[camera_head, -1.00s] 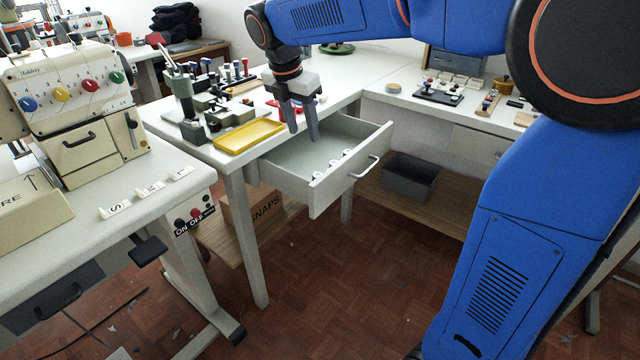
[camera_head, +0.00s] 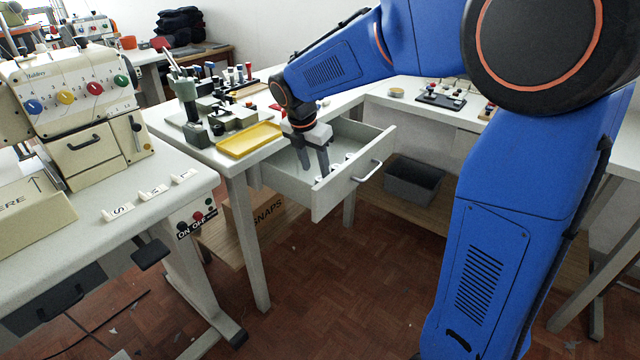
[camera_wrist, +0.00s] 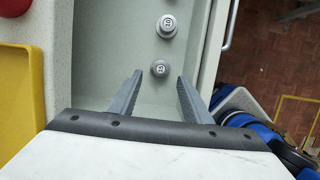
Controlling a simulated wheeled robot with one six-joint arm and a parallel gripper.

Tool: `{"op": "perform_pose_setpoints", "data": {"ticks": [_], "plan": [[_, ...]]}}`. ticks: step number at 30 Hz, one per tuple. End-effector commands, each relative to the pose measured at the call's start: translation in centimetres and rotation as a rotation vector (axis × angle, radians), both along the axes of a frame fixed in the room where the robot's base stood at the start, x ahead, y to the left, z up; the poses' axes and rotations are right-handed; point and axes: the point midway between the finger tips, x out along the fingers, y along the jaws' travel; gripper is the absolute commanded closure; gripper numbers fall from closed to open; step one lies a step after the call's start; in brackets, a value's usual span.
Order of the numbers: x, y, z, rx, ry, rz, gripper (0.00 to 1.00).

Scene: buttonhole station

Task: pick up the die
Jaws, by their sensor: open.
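Two small round grey dies with marked tops stand in the open drawer (camera_head: 287,174). In the wrist view the nearer die (camera_wrist: 160,69) is dark grey and lies just beyond and between my fingertips. The farther die (camera_wrist: 167,26) is lighter and wider, with a broad base. My gripper (camera_wrist: 159,77) is open and empty, pointing down into the drawer. In the head view my gripper (camera_head: 316,172) hangs inside the drawer near its front panel and partly hides the small pieces there. I cannot tell which of the two dies is meant.
The drawer's front panel with its handle (camera_head: 367,170) and its side walls stand close around my gripper. A yellow tray (camera_head: 249,139) and a green press (camera_head: 222,112) sit on the table at the left. A grey bin (camera_head: 413,180) stands on the shelf below.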

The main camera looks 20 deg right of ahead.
Motion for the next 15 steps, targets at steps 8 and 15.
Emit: {"op": "perform_pose_setpoints", "data": {"ticks": [8, 15], "plan": [[0.8, -1.3, -3.4, -0.001, 0.003, -0.001, 0.55], [1.0, -1.5, -4.3, 0.0, 0.0, 0.0, 0.55]]}}
